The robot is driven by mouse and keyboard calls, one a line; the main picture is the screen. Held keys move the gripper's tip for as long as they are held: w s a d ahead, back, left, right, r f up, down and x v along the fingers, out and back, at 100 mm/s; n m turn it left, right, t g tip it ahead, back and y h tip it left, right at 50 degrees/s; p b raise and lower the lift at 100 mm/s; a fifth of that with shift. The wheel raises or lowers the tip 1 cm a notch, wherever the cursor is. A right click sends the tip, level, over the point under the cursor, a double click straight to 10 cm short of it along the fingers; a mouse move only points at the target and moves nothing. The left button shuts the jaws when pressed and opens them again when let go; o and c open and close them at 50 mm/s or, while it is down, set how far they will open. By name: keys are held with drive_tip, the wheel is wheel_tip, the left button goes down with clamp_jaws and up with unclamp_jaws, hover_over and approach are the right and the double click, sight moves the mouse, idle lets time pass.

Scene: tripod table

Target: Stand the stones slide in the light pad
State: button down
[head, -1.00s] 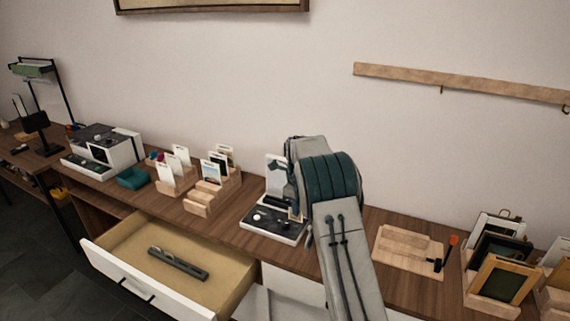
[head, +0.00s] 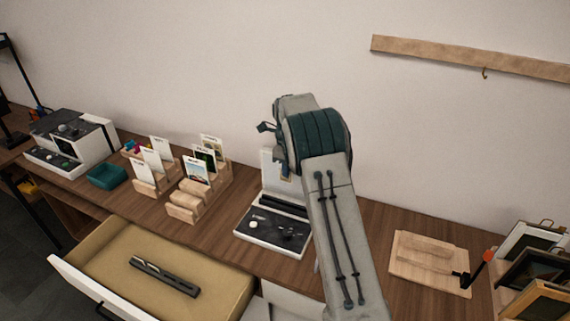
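A low white unit with a black top (head: 272,228), which looks like the light pad, sits mid-table with knobs on its front. A pale upright panel (head: 269,168) stands at its back, partly covered by my arm. My gripper is around the far end of my arm, over the back right of this unit. The arm's wrist hides its fingers, so I cannot tell whether they hold anything. Several picture cards stand in a stepped wooden rack (head: 184,210) and a smaller wooden rack (head: 147,188) to the left. I cannot read which card is the stones slide.
An open drawer (head: 215,290) with a dark grey bar (head: 163,277) juts out below the table. A teal tray (head: 107,176) and a white-and-black machine (head: 70,140) stand at left. A wooden board (head: 428,262) and framed pictures (head: 535,270) are at right.

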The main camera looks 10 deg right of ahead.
wheel_tip(320, 180, down, 10)
drive_tip(key=b, duration=0.6)
drive_tip(key=shift+w+d, duration=0.1)
drive_tip(key=shift+w, duration=0.05)
drive_tip(key=shift+r, duration=0.1)
idle(0.4)
drive_tip(key=shift+f, duration=0.25)
drive_tip(key=shift+f+b, duration=0.7)
drive_tip(key=shift+f, duration=0.55)
